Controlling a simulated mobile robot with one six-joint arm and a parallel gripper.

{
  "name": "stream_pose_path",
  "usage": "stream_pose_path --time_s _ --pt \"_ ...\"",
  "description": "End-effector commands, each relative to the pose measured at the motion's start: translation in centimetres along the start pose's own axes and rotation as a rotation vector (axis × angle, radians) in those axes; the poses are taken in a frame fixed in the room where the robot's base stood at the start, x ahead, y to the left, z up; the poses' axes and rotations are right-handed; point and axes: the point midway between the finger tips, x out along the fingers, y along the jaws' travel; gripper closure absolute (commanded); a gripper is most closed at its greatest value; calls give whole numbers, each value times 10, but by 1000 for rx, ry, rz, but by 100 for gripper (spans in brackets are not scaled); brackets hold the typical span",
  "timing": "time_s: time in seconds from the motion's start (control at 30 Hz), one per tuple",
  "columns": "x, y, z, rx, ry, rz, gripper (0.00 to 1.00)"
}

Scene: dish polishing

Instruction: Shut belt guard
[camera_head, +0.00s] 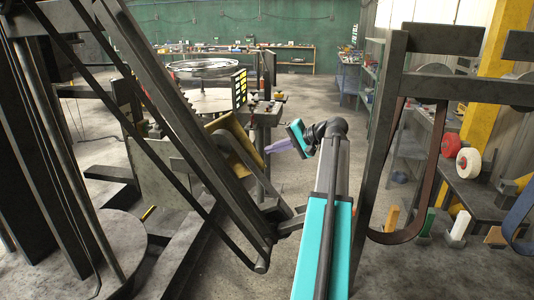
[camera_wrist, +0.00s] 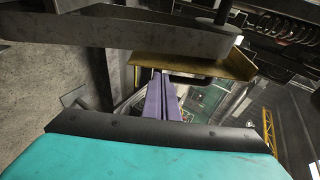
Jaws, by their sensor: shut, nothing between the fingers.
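A yellow plate (camera_head: 236,143), which looks like the belt guard, is on the dark machine at centre left, tilted, behind a slanting dark beam. I cannot tell from its pose how far it is open. My gripper (camera_head: 270,148), with purple fingers, points left toward the plate from its right side. In the wrist view, the yellow plate (camera_wrist: 195,64) crosses beyond the fingertips. My gripper (camera_wrist: 158,78) is shut and empty there, its tips close to the plate's lower edge. I cannot tell whether they touch. Part of the plate is hidden behind a grey bar.
A thick grey bar (camera_wrist: 120,34) crosses the top of the wrist view. A slanting dark beam (camera_head: 170,100) stands left of my arm. A dark frame with a brown belt (camera_head: 430,180) stands close on the right. Floor is clear toward the back.

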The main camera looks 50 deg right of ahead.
Motion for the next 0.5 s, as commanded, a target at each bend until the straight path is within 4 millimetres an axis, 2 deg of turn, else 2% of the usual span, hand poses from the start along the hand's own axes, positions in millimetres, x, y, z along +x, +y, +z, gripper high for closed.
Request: stream_pose_path --time_s 0.2,0.5 --pt "-26 1 -4 0 7 -1 100" --pt "-37 0 -5 1 9 -2 100"
